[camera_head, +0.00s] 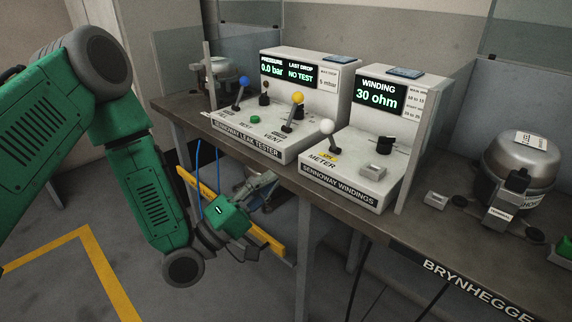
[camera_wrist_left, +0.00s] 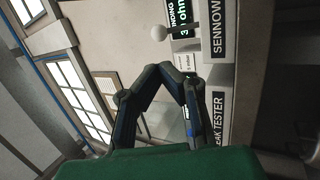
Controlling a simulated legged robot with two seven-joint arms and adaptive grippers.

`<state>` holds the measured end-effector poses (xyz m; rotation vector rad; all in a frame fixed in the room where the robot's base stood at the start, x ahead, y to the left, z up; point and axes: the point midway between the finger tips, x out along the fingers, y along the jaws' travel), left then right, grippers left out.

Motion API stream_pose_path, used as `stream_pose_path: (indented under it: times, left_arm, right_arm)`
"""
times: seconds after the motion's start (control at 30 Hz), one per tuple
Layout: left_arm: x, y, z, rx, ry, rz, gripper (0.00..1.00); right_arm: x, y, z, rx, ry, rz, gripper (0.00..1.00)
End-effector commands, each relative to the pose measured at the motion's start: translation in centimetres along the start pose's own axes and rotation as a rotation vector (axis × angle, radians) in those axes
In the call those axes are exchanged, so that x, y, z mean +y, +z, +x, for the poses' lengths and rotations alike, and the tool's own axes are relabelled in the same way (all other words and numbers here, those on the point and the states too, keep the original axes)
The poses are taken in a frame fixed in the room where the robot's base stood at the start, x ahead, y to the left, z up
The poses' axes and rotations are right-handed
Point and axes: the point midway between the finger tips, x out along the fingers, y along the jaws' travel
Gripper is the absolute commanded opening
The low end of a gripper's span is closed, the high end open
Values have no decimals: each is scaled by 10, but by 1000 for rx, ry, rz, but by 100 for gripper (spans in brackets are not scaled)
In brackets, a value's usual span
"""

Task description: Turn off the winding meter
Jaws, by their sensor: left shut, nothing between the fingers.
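The winding meter (camera_head: 345,188) is a pale box on the bench, marked SENNOWAY WINDINGS, with a lit display (camera_head: 378,95) reading 30 ohm. Its lever, with a white ball knob (camera_head: 328,127), stands tilted behind the METER label; a small yellow tag sits at its base. My left gripper (camera_head: 270,180) is shut and empty, in front of and below the bench edge, left of the meter and apart from it. In the left wrist view the closed fingers (camera_wrist_left: 172,68) show below the white knob (camera_wrist_left: 158,33), with the meter display beyond. My right gripper is not in view.
A black knob (camera_head: 384,143) and grey block sit on the meter's right. A steel compressor (camera_head: 520,165) stands farther right. The bench edge (camera_head: 320,207) lies between my gripper and the meter.

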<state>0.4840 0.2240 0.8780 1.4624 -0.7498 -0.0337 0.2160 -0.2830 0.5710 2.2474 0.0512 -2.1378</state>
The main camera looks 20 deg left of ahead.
Motion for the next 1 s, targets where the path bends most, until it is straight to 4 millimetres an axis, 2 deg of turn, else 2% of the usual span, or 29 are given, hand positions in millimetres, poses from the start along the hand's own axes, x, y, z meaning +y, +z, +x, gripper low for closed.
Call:
stream_pose_path:
  times: [0.3, 0.5, 0.7, 1.0]
  left_arm:
    - [1, 1, 66, -3, 4, 3, 0]
    - [0, 1, 103, -2, 2, 3, 0]
    - [0, 1, 122, -2, 0, 1, 0]
    - [0, 0, 126, 0, -2, 1, 0]
  right_arm:
    - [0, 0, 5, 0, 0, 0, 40]
    - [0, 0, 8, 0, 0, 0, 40]
    - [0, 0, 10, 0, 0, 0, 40]
    - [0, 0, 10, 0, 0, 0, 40]
